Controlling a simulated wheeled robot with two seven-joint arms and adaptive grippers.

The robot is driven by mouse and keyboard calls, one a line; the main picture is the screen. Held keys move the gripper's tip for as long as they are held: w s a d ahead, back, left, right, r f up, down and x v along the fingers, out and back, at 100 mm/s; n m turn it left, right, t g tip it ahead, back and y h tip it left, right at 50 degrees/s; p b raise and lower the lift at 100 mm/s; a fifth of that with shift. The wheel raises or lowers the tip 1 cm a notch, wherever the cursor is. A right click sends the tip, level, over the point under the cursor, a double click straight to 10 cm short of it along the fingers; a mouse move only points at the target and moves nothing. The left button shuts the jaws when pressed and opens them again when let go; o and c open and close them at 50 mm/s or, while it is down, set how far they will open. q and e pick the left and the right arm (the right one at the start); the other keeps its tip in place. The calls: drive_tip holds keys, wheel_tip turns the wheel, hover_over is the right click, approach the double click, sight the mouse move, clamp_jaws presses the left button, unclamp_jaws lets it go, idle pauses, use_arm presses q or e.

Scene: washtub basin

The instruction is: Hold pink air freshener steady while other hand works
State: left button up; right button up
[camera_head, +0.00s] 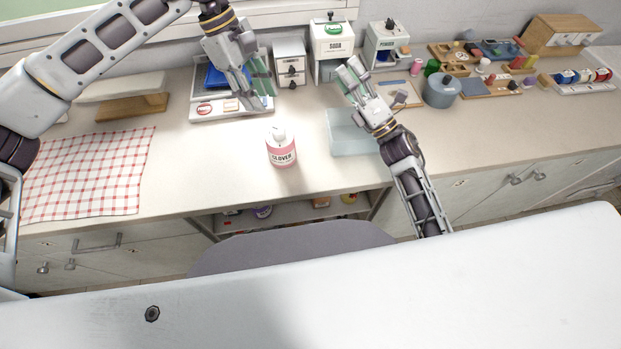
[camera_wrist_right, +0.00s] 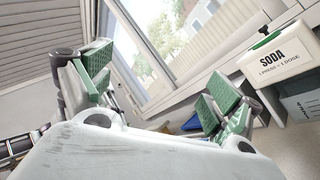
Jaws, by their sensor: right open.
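The pink air freshener (camera_head: 282,152) is a white-topped bottle with a pink band, labelled CLOVER. It stands upright on the counter, in the middle of the head view. My left gripper (camera_head: 260,98) hangs above and behind it, over the white tray, apart from the bottle. Its fingers look spread, with green pads showing and nothing between them. My right gripper (camera_head: 348,77) is to the right of and behind the bottle, near the dispensers. It is open and empty; the right wrist view shows its green-padded fingers (camera_wrist_right: 155,95) wide apart. The bottle is not visible there.
The SODA dispenser (camera_head: 332,45) also shows in the right wrist view (camera_wrist_right: 280,60). A checked cloth (camera_head: 85,172) lies left. Counter around the bottle is clear; a blue-grey pot (camera_head: 440,92) stands right.

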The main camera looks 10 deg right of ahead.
drive_tip(key=s+a+f+n+h, duration=0.1)
drive_tip(key=s+a+f+n, duration=0.3)
drive_tip(key=a, duration=0.3)
drive_tip(key=n+g+h, duration=0.3)
drive_tip(key=n+h, duration=0.2)
drive_tip(key=n, duration=0.1)
approach(280, 144)
drive_tip(key=shift+w+d+f, duration=0.2)
drive_tip(key=shift+d+f, duration=0.2)
drive_tip(key=shift+f, duration=0.1)
drive_tip(key=shift+w+d+f, duration=0.15)
drive_tip(key=shift+d+f, duration=0.2)
drive_tip(key=shift+f, duration=0.15)
drive_tip(key=shift+s+d+f+g, duration=0.2)
drive_tip(key=shift+s+f+g, duration=0.2)
drive_tip(key=shift+s+f, duration=0.2)
drive_tip(key=shift+w, duration=0.1)
drive_tip(key=shift+x, duration=6.8)
drive_tip(key=shift+a+r, duration=0.15)
